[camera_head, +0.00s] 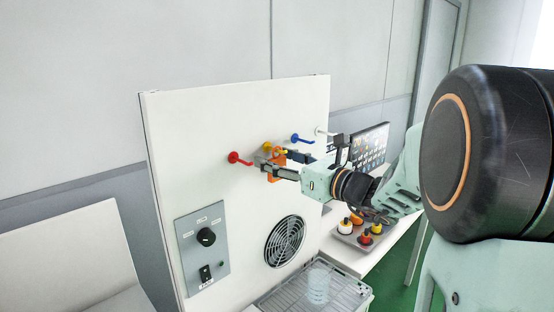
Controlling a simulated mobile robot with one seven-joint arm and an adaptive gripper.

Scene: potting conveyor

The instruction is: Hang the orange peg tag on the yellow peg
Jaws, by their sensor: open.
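The yellow peg (267,147) sticks out of the upper part of a white upright panel (195,140), between the red peg and the blue peg. The orange peg tag (278,161) is just below and at the yellow peg's outer part, close to the panel. My gripper (273,167) reaches in from the right, its open fingers around or right beside the tag. The fingers hide part of the tag, so I cannot tell whether its hole is around the peg.
A red peg (238,158) is left of the yellow one; a blue peg (301,139) and a white peg (322,131) are to its right. Below are a control box (203,245), a round fan grille (285,241) and a grey crate (343,289). Colored buttons (364,237) stand at right.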

